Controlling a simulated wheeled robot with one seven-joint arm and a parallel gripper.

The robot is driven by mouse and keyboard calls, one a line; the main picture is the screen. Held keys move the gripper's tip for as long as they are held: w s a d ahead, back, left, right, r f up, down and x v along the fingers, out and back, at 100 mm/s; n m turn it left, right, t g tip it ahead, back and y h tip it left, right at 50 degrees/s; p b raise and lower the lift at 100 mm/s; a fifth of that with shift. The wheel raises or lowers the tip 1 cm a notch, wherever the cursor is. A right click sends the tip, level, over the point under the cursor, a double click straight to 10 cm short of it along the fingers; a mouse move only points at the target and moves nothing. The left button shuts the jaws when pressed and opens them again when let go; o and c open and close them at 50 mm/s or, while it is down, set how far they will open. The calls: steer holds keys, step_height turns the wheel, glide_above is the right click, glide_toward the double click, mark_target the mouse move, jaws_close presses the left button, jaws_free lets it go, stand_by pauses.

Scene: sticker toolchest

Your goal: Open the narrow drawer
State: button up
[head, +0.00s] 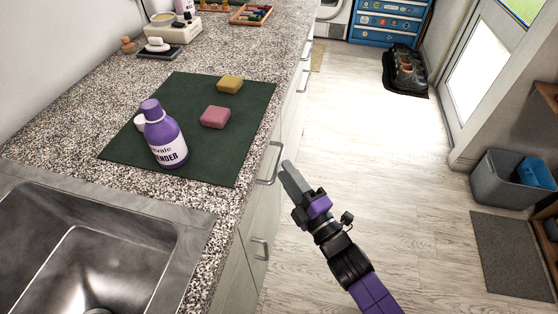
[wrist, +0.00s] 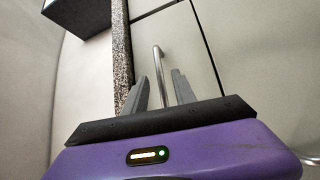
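The white drawer front (head: 262,198) under the counter edge is closed and carries a metal bar handle (head: 270,163). My gripper (head: 287,172) is at this handle, just off the counter's front. In the wrist view the two grey fingers are apart, and the handle (wrist: 159,65) shows between them, running away from the camera. The fingers are not closed on it. I cannot tell how deep the handle sits between them. Seams in the wrist view mark the edges of the panel (wrist: 178,42) behind the handle.
A lower handle (head: 260,249) is on the neighbouring front nearer me. A green mat (head: 205,178) with a purple bottle (head: 165,140) and two soaps lies on the counter (head: 85,112). A blue toolchest (head: 390,22) stands at the back.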

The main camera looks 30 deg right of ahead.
mark_target(279, 161)
steer(key=shift+w+d+r, duration=0.1)
steer(key=shift+w+r, duration=0.1)
steer(key=shift+w, duration=0.95)
steer(key=shift+w+r, duration=0.15)
steer(key=shift+w, duration=0.95)
jaws_close()
